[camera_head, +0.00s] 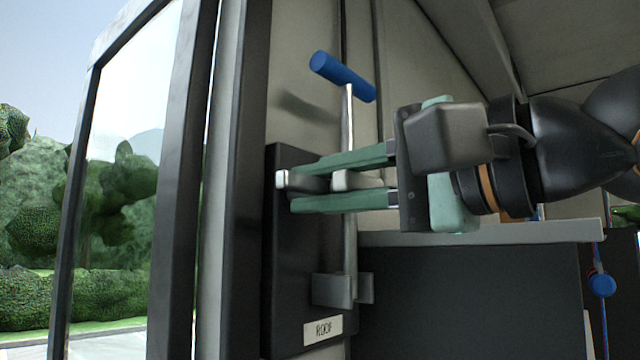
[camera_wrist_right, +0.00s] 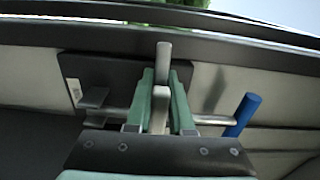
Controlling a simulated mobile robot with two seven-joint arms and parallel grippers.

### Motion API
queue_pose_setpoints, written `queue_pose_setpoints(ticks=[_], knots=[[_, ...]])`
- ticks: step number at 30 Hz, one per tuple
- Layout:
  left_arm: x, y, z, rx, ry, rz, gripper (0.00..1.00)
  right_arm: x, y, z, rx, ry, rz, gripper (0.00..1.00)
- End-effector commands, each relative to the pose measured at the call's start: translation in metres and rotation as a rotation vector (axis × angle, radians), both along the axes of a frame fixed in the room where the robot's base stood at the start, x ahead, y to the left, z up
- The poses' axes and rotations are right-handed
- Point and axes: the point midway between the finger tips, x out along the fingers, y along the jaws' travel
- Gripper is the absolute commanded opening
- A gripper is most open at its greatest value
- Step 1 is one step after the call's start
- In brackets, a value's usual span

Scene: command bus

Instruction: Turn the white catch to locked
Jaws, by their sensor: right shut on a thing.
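The white catch (camera_head: 283,180) is a pale lever on a dark plate (camera_head: 290,250). In the head view it lies roughly level, with its end just past my fingertips at the left. My right gripper (camera_head: 303,186) comes in from the right, its green fingers above and below the catch, shut on it. In the right wrist view the catch (camera_wrist_right: 163,52) sticks out between the fingertips of my right gripper (camera_wrist_right: 163,76). The fingers hide part of its middle. My left gripper is not in view.
A metal rod (camera_head: 348,120) with a blue handle (camera_head: 342,76) runs upright behind my fingers to a grey bracket (camera_head: 333,290). A label (camera_head: 323,330) reading "ROOF" is below. A window frame (camera_head: 180,200) stands left; a grey ledge (camera_head: 490,233) is below my arm.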

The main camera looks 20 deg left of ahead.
Motion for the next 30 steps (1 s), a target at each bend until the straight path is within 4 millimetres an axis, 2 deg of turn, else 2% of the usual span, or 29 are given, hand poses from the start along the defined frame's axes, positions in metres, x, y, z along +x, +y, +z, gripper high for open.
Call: queue_pose_setpoints(ticks=[5, 6, 14, 23, 26, 30], knots=[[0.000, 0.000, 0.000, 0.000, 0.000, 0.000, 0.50, -0.001, 0.000, 0.000, -0.001, -0.004, 0.001, 0.00], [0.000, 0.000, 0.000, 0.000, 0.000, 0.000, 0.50, -0.001, 0.000, 0.000, -0.001, -0.004, 0.001, 0.22], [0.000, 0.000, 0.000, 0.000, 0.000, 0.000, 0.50, 0.000, 0.000, 0.000, -0.002, -0.002, 0.000, 0.50], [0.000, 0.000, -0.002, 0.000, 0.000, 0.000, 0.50, -0.001, -0.003, -0.001, -0.001, -0.001, -0.001, 0.50], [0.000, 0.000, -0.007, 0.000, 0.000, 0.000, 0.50, -0.004, -0.014, -0.001, 0.002, -0.002, -0.003, 0.50], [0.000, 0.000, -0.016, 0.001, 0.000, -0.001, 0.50, -0.014, -0.041, -0.003, 0.003, -0.001, -0.003, 0.50]])
